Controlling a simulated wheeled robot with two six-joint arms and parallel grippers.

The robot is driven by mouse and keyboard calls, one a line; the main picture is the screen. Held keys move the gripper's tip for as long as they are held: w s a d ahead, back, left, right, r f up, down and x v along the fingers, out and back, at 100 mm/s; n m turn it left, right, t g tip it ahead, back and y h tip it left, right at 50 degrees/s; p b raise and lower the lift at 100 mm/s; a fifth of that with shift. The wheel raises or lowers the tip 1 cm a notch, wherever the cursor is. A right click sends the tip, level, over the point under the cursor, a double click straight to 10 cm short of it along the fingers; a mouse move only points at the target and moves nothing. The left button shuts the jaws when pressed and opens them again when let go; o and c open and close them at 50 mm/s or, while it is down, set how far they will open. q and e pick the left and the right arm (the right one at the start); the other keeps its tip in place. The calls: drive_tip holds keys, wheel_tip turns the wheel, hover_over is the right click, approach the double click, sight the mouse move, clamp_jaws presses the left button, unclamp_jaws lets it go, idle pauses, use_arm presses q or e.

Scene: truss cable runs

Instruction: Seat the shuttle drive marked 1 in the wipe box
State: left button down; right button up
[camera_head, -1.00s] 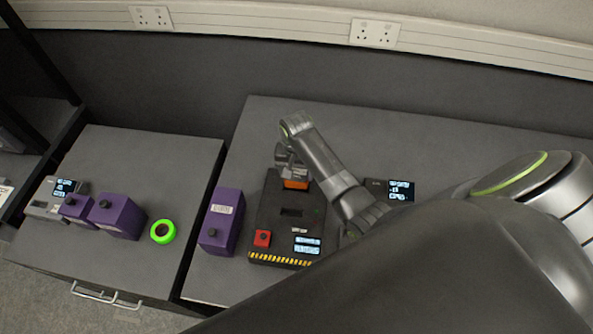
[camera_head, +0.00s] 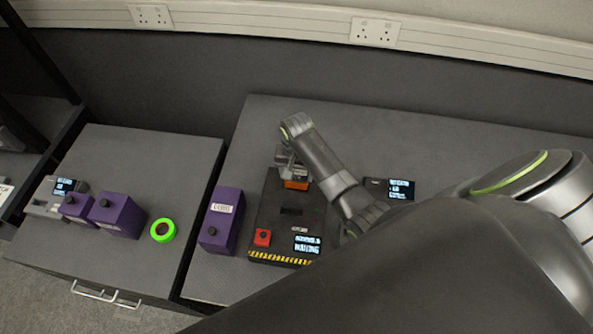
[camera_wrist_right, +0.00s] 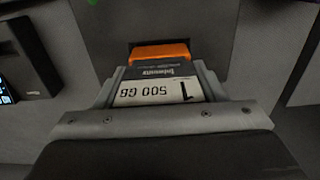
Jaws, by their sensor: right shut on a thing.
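The wipe box (camera_head: 272,225) is a black box with a red button, a lit screen reading WAITING, a dark slot on top and a yellow-black striped front edge. My right gripper (camera_head: 291,172) is over its back part, shut on the shuttle drive (camera_head: 296,185), whose orange end shows. In the right wrist view the drive (camera_wrist_right: 158,92) lies between the fingers of my gripper (camera_wrist_right: 160,85), with a white label reading 1 and 500 GB. A dark slot edge shows just beyond its orange end; I cannot tell whether the end is in it. My left gripper is out of view.
A purple box (camera_head: 221,221) stands close left of the wipe box. A small screened device (camera_head: 389,189) lies to the right behind my arm. On the left cabinet are two more purple boxes (camera_head: 117,215), a green ring (camera_head: 163,231) and a grey screened device (camera_head: 45,206).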

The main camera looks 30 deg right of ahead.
drive_tip(key=shift+f, duration=1.65)
idle(1.3)
drive_tip(key=o, duration=1.5)
drive_tip(key=shift+b, duration=0.3)
drive_tip(key=shift+r, duration=0.1)
drive_tip(key=shift+r+p, duration=0.3)
drive_tip(key=shift+r, duration=3.35)
